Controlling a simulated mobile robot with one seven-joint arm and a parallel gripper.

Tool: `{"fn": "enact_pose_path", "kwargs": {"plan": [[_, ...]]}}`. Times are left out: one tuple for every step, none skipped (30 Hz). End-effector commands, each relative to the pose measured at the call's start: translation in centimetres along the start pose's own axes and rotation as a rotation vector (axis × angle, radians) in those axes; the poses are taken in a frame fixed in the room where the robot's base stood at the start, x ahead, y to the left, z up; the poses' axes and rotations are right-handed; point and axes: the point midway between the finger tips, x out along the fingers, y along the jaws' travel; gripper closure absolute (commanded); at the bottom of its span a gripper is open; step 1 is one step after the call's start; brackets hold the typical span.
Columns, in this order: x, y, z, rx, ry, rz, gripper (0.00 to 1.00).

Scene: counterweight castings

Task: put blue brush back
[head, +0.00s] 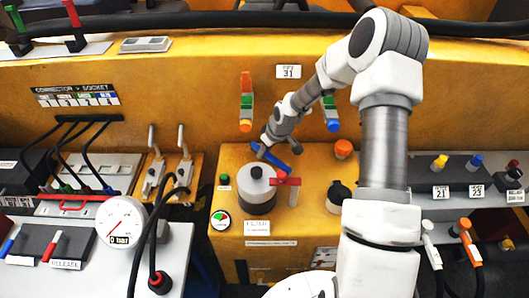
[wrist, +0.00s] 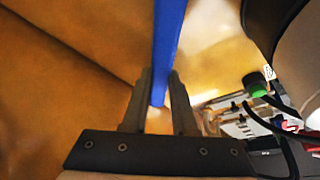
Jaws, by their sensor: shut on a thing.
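My gripper (head: 266,149) is shut on the blue brush (head: 272,159). It holds the brush slanted, just above the grey round filter lid in the head view. In the wrist view the blue handle (wrist: 168,45) runs up between the two fingers (wrist: 162,90); the brush's far end is out of frame there. On the yellow wall behind, a green holder (head: 329,102) with a blue end below it is partly hidden by my arm. A second green holder (head: 246,112), with an orange piece in it, is to its left.
An orange knob (head: 343,148) and a dark cap (head: 339,192) are to the right. Levers (head: 182,160) and a gauge (head: 121,222) are at left.

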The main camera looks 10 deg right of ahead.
Motion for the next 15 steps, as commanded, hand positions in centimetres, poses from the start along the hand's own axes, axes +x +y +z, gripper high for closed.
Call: {"fn": "enact_pose_path", "kwargs": {"plan": [[0.6, -0.1, 0.3, 0.0, -0.002, -0.003, 1.0], [0.9, -0.1, 0.4, 0.0, -0.002, -0.002, 1.0], [1.1, -0.1, 0.5, 0.0, -0.001, -0.001, 1.0], [1.2, 0.0, 0.5, 0.0, 0.0, -0.001, 1.0], [1.2, 0.0, 0.5, 0.0, 0.0, 0.0, 1.0], [1.2, 0.0, 0.5, 0.0, 0.001, 0.0, 1.0], [1.2, 0.0, 0.5, 0.0, 0.001, 0.0, 1.0], [1.2, 0.0, 0.5, 0.0, 0.001, 0.0, 1.0], [1.2, 0.0, 0.5, 0.0, 0.001, 0.0, 1.0], [1.2, 0.0, 0.5, 0.0, 0.001, 0.0, 1.0], [1.3, 0.0, 0.5, 0.0, 0.001, 0.0, 1.0], [1.4, 0.0, 0.6, 0.0, 0.0, 0.0, 1.0], [1.6, 0.0, 0.6, 0.0, 0.0, 0.0, 1.0], [1.6, 0.0, 0.7, 0.0, 0.0, 0.0, 1.0], [1.4, 0.0, 0.6, 0.0, 0.0, 0.0, 0.67]]}}
